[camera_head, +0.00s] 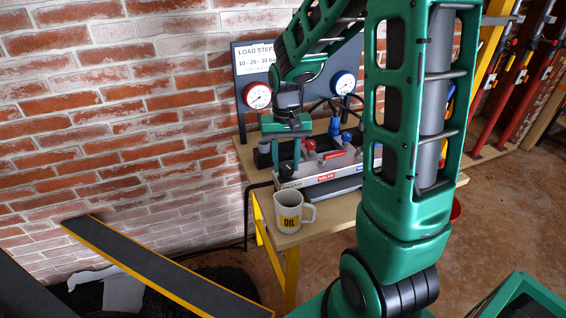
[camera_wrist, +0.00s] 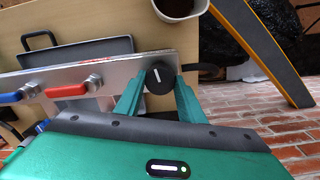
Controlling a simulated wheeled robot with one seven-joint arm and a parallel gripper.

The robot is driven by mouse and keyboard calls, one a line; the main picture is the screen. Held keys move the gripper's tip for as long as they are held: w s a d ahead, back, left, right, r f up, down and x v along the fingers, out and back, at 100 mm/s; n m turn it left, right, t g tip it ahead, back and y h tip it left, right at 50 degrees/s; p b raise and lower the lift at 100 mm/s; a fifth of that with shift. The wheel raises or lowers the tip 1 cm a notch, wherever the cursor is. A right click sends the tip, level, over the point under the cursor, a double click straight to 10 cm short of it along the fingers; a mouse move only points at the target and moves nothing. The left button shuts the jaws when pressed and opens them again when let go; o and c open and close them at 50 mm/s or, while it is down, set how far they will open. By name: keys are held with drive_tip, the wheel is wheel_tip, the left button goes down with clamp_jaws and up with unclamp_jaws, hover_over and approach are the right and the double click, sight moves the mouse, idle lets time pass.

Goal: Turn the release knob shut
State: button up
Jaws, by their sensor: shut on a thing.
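The release knob (camera_wrist: 160,79) is a round black knob with a white mark, on the grey metal manifold (camera_wrist: 75,78) in the wrist view. The white mark runs roughly up and down in that picture. The green fingers of my gripper (camera_wrist: 158,97) stand on either side of the knob and are shut on it. In the head view my gripper (camera_head: 287,160) reaches down to the left end of the manifold on the bench. There the knob is mostly hidden by my gripper.
A red lever (camera_wrist: 67,90) and a blue lever (camera_wrist: 12,97) sit along the manifold. A white mug (camera_head: 289,210) marked OIL stands at the bench's front left. Behind are a red-rimmed gauge (camera_head: 258,95), a blue-rimmed gauge (camera_head: 343,83) and the brick wall (camera_head: 110,110).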

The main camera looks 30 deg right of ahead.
sight(285, 164)
drive_tip(key=shift+w+r+m, duration=0.1)
drive_tip(key=shift+w+m, duration=0.1)
drive_tip(key=shift+m, duration=0.9)
drive_tip(key=o, duration=1)
drive_tip(key=shift+s, duration=0.1)
drive_tip(key=shift+o, duration=0.2)
wheel_tip(285, 164, up, 11)
drive_tip(key=shift+a+f, duration=0.1)
drive_tip(key=shift+f, duration=0.1)
